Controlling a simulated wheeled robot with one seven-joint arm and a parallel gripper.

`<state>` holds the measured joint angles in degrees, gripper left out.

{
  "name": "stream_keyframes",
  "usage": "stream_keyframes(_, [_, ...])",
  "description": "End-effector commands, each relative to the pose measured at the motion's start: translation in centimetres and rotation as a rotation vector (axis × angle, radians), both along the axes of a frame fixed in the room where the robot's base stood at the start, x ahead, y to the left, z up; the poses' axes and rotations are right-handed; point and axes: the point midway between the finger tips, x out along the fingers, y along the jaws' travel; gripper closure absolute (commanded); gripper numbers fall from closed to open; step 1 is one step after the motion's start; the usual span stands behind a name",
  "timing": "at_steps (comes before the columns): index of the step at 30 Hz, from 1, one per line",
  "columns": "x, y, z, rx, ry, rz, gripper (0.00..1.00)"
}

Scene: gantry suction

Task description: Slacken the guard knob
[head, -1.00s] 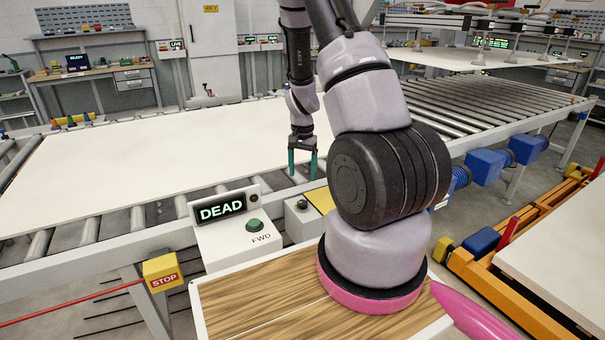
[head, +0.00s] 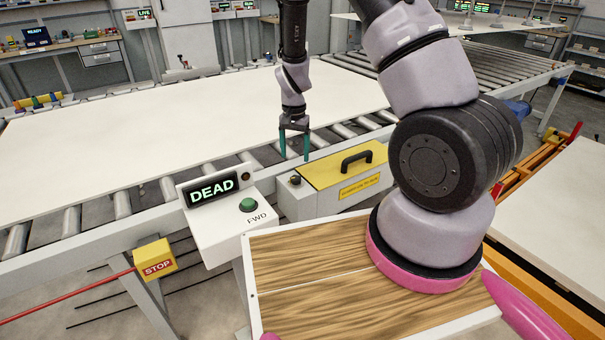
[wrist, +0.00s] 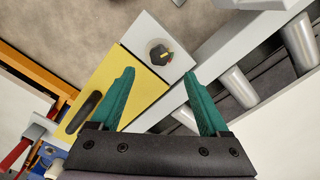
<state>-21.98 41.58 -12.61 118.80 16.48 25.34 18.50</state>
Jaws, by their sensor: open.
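The guard knob (head: 295,180) is a small dark knob on the grey end of the guard box, left of its yellow lid (head: 335,166). In the wrist view the knob (wrist: 160,54) is dark and many-sided with a red and yellow mark, on a pale plate. My gripper (head: 294,157) points down with its green fingers apart and empty, just behind the box in the head view. In the wrist view the knob shows beyond the open fingertips (wrist: 158,74), roughly midway between them. No contact with the knob shows.
A black handle (head: 356,160) stands up from the yellow lid. A control box reading DEAD (head: 212,188) with a green FWD button (head: 248,205) sits to the left. A yellow STOP box (head: 156,265) is at lower left. A white sheet (head: 150,120) covers the rollers.

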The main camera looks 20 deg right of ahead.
Motion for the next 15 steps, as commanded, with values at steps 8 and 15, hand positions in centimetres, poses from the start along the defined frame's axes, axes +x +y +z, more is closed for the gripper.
stream_keyframes(8, [-0.1,-0.2,-5.5,-0.001,0.003,-0.002,0.21])
stream_keyframes(15, [0.0,-0.1,-8.3,0.000,0.001,-0.001,0.21])
